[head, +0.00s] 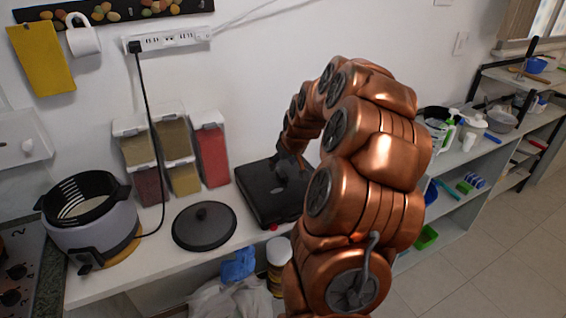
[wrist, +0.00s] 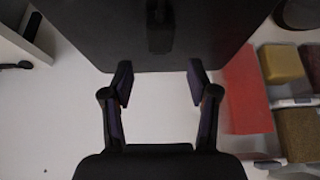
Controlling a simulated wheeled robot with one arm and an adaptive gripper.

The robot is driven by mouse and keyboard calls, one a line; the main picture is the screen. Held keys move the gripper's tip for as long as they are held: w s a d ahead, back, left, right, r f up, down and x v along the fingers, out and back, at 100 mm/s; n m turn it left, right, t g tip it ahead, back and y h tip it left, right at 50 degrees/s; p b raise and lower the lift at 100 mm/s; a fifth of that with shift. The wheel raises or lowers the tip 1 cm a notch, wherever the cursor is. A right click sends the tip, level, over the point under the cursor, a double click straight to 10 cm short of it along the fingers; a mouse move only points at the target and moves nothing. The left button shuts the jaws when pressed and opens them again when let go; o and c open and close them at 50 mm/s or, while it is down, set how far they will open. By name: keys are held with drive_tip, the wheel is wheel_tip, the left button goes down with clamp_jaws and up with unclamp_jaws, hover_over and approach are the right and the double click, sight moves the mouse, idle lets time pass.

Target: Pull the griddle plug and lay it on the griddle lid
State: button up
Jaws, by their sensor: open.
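The griddle is a flat black box with its dark lid (head: 256,199) down, on the counter right of the spice dispensers. Its dark surface also fills the top of the wrist view (wrist: 200,35). A black plug (head: 135,46) sits in the left end of the white power strip on the wall. Its black cord hangs down to the counter by the grey pot; I cannot tell that it runs to the griddle. My gripper (wrist: 160,82) is open and empty, its fingertips near the griddle's edge. In the head view my gripper (head: 290,168) is over the griddle, partly hidden by my arm.
Spice dispensers (head: 170,137) stand against the wall, the red one (head: 210,152) beside the griddle. A round black lid (head: 204,227) lies in front of them. The grey pot (head: 92,230) stands at left. A white cord leaves the strip's (head: 170,40) right end.

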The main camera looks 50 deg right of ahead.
drive_tip(key=v, duration=1.2)
idle(0.5)
drive_tip(key=s+a+f+n+g+y, duration=0.1)
drive_tip(key=s+a, duration=0.1)
drive_tip(key=a, duration=0.9)
drive_tip(key=s+a+f+n+g+y, duration=0.1)
drive_tip(key=s+a+n+g, duration=0.1)
drive_tip(key=a, duration=0.8)
drive_tip(key=s+a+f+g, duration=0.2)
drive_tip(key=s+a, duration=0.5)
drive_tip(key=s, duration=0.3)
drive_tip(key=s+a+f+g, duration=0.2)
drive_tip(key=s+a, duration=0.5)
drive_tip(key=s, duration=0.3)
drive_tip(key=shift+s+a+f+n, duration=0.2)
drive_tip(key=shift+s+n, duration=0.1)
drive_tip(key=shift+n, duration=0.1)
